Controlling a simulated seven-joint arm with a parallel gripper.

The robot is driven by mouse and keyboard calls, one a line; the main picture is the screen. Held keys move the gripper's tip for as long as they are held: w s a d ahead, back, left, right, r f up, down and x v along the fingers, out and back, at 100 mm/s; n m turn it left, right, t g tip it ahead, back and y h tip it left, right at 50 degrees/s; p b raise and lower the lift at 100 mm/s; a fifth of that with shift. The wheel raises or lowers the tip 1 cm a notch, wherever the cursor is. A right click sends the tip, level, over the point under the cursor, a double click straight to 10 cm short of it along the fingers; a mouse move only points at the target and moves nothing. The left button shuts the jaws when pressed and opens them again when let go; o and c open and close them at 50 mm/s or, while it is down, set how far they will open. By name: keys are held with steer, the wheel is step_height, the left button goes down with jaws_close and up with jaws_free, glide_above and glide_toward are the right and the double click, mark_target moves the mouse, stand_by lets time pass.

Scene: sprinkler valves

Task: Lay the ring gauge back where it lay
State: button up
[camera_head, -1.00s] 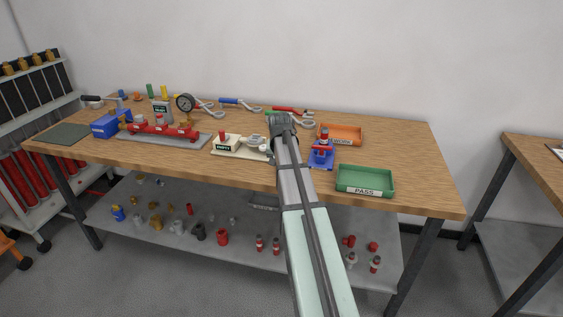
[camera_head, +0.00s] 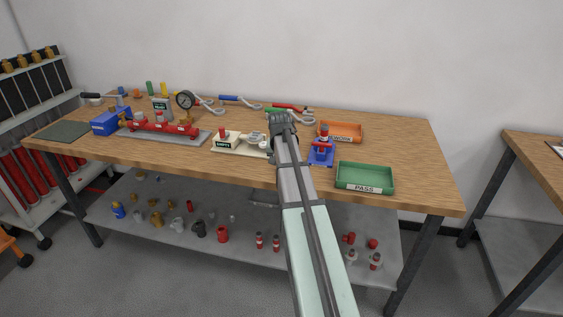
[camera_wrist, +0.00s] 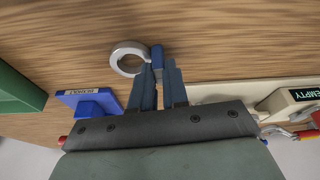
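The ring gauge, a silver ring (camera_wrist: 128,58) with a short blue handle (camera_wrist: 157,57), shows in the wrist view just beyond my fingertips. My gripper (camera_wrist: 159,70) has its two blue-grey fingers close on either side of the handle, and they appear shut on it. The ring sticks out to the left of the fingers, over bare wood. I cannot tell whether it touches the table. In the head view my gripper (camera_head: 280,120) is over the middle of the bench, and I cannot make out the ring gauge there.
A blue labelled stand (camera_head: 321,157) with a red part is right of my gripper. A cream EMPTY board (camera_head: 252,151) is close on the left. Several hand tools (camera_head: 292,109) lie behind.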

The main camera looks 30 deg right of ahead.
steer(key=o, duration=0.5)
steer(key=shift+r, duration=0.1)
steer(key=v, duration=1.4)
steer(key=s+a+f+n+g+y, duration=0.1)
steer(key=s+a+f+n, duration=0.1)
steer(key=a+f, duration=0.8)
steer(key=s+a+f+n, duration=0.15)
steer(key=a+f, duration=0.35)
steer(key=f, duration=0.8)
steer(key=s+a+f+n+g+y, duration=0.1)
steer(key=s+a+f+n, duration=0.1)
steer(key=s+a+f, duration=0.5)
steer(key=s+a+f+n, duration=0.2)
steer(key=s+a+f, duration=0.25)
steer(key=f, duration=0.45)
steer(key=s+f+g, duration=0.2)
steer(key=s+f, duration=0.5)
steer(key=s, duration=0.3)
steer(key=s+a+f+g, duration=0.1)
steer(key=s+f+g, duration=0.2)
steer(key=s+f, duration=0.5)
steer(key=s+a+f+g, duration=0.1)
steer(key=s+f+g, duration=0.1)
steer(key=s+f, duration=0.5)
steer(key=shift+s+a+f, duration=0.1)
steer(key=shift+s, duration=1.4)
steer(key=shift+s+f, duration=0.1)
steer(key=shift+s, duration=1.4)
